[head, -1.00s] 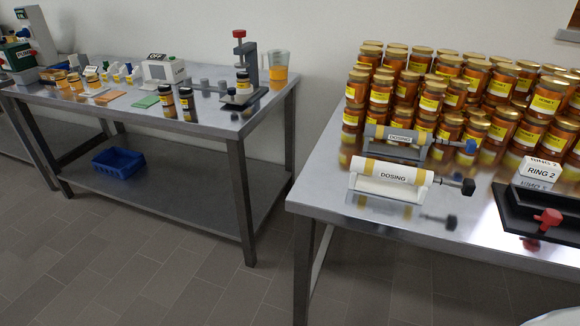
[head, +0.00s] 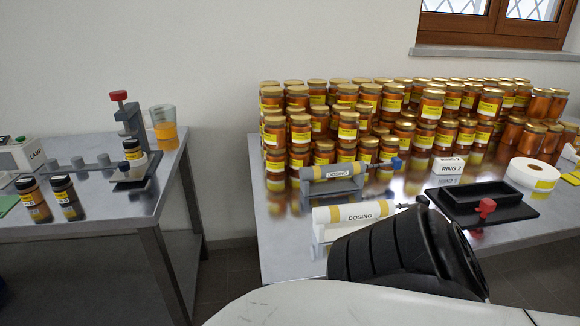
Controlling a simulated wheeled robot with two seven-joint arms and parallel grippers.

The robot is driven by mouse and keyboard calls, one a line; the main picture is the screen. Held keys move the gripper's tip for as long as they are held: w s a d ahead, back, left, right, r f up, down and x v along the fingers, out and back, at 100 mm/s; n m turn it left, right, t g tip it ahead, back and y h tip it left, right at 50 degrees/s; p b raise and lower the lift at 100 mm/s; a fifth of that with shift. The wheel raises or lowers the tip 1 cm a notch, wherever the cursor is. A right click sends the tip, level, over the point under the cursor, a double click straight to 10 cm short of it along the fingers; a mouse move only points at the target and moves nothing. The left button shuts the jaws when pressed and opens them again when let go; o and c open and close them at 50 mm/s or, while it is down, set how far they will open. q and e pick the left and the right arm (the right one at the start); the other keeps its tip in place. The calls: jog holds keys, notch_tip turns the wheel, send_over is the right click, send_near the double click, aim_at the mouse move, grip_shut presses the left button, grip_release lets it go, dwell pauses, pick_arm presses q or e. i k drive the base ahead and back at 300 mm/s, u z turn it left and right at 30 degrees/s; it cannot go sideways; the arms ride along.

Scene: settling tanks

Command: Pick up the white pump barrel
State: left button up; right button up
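The white pump barrel (head: 336,213) lies across a white cradle on the right steel table, near its front edge. It has yellow bands and a "DOSING" label, and its right end is close behind my black arm part in the picture. A grey barrel (head: 332,186) with a similar label and a blue knob lies on a stand just behind it. My dark ribbed arm part (head: 395,250) rises in front of the table and covers part of the table's front and the area right of the white barrel. Neither gripper's fingertips show.
Stacked honey jars (head: 350,122) fill the back of the right table (head: 283,240). A "RING 2" block (head: 448,169), a black tray (head: 480,205) with a red knob and a white tape roll (head: 532,173) stand to the right. A gap separates the left table (head: 150,203).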

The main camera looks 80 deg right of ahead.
aim_at(353, 218)
jog(key=i, duration=1.35)
jog(key=z, duration=2.45)
